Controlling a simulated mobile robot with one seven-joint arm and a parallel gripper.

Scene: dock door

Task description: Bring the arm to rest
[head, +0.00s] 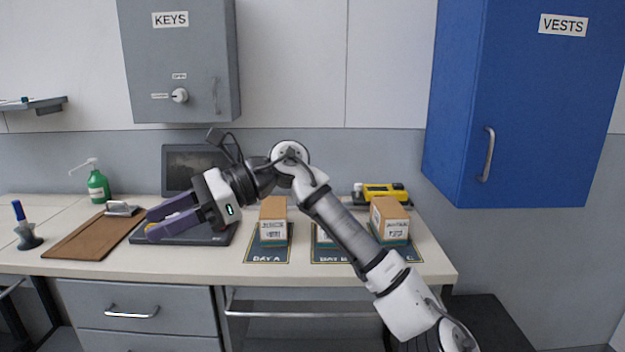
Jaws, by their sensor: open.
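My gripper (166,219), with purple fingers, is open and points left over the laptop on the bench. I see nothing held between its fingers. My arm reaches up from the lower right, bends at an elbow in front of the wall and crosses the middle of the bench.
A laptop (193,165), clipboard (80,240), green pump bottle (98,186) and pen stand (28,238) are on the left. Boxes (273,222) (390,221) stand on mats. A yellow device (383,191) lies behind. KEYS (200,60) and VESTS (540,110) cabinets hang above.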

